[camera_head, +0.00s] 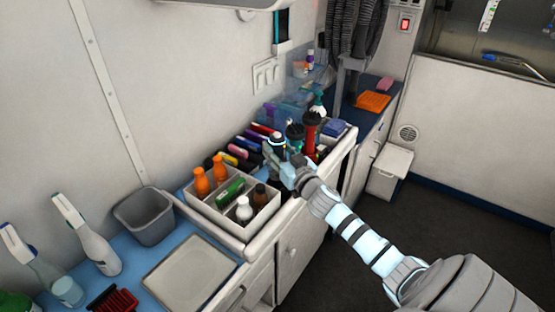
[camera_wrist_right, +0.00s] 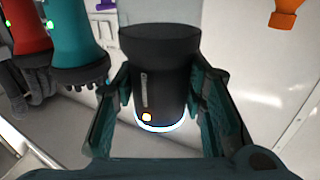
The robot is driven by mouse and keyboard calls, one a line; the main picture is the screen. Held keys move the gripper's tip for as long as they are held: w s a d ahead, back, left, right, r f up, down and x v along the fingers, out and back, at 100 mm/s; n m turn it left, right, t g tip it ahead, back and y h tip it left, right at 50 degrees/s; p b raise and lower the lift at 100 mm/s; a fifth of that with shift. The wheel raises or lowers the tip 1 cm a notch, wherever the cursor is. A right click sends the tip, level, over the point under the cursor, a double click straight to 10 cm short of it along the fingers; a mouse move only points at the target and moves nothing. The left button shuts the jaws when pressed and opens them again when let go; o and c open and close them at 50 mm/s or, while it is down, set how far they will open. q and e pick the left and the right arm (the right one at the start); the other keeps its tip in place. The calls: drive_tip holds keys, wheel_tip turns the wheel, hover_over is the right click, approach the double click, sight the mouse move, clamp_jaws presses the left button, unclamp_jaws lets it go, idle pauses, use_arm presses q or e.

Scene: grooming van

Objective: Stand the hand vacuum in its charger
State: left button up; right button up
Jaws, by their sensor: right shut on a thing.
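The hand vacuum appears to be the dark, rounded cylinder (camera_wrist_right: 165,75) with a glowing white-blue ring and a small orange light in the right wrist view. It sits between the two fingers of my right gripper (camera_wrist_right: 160,115), which is shut on it. In the head view, the dark top of this thing (camera_head: 277,143) shows at the tip of my right gripper (camera_head: 284,163), by the back counter. I cannot clearly make out the charger. My left gripper is not in view.
A red device (camera_head: 311,128) and a teal one (camera_head: 295,133) stand close to the right of my gripper. A white divided box (camera_head: 233,232) with bottles stands to the left. A grey bin (camera_head: 146,216) and a flat tray (camera_head: 190,273) are farther left.

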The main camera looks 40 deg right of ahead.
drive_tip(key=shift+f, duration=0.65)
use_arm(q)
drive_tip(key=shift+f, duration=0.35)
use_arm(e)
drive_tip(key=shift+r, duration=0.1)
drive_tip(key=o, duration=1.2)
drive_tip(key=shift+c, duration=0.2)
drive_tip(key=shift+s, duration=0.1)
